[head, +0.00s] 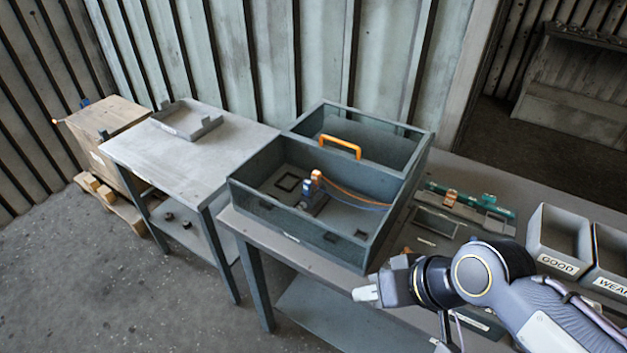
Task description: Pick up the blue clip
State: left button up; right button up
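A small blue piece (306,187), which looks like the blue clip, stands inside the grey open housing (300,229). An orange piece (316,177) stands right beside it, and orange and blue wires run from there to the right. Another small blue piece (84,102) shows at the wooden crate on the far left; I cannot tell what it is. My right gripper (366,294) is in front of the housing's near right corner, apart from the blue piece. Its pale fingertips are small, and their gap cannot be made out. My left gripper is out of view.
The housing's walls and divider rise around the blue piece, with an orange handle (340,146) behind. Grey bins marked GOOD (557,264) and WEAR stand at right. A green rod (470,199) lies in a fixture. A second table (239,136) holds a grey tray (186,122).

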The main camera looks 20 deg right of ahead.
aim_at(308, 190)
jog(key=i+j+z, duration=0.1)
jog(key=z, duration=0.55)
jog(key=i+j+z, duration=0.15)
jog(key=j, duration=0.15)
jog(key=i+j+z, duration=0.25)
jog(key=j, duration=0.35)
jog(key=i+j+z, duration=0.25)
jog(key=j, duration=0.4)
jog(key=i+j, duration=0.2)
jog(key=j, duration=0.25)
